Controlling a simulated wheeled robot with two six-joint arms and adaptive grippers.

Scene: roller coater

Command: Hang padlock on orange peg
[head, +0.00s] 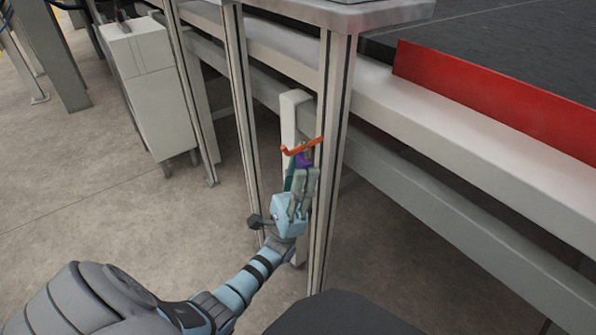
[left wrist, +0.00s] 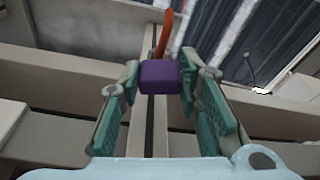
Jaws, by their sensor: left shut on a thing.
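The orange peg (head: 302,147) sticks out from the upright metal post in the head view. It also shows in the left wrist view (left wrist: 163,36), rising behind the padlock. The purple padlock (head: 304,159) is just below the peg in the head view, partly hidden by the fingers. In the left wrist view its purple body (left wrist: 158,75) sits between the fingertips. My left gripper (head: 302,172) is shut on the padlock, close to the post. The shackle is hard to make out, and I cannot tell whether it is around the peg. My right gripper is not in view.
The metal post (head: 337,120) stands right beside my left gripper, with a second post (head: 243,110) to its left. A white cabinet (head: 150,90) stands at the upper left. A long beam and red-edged machine bed (head: 490,97) fill the right.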

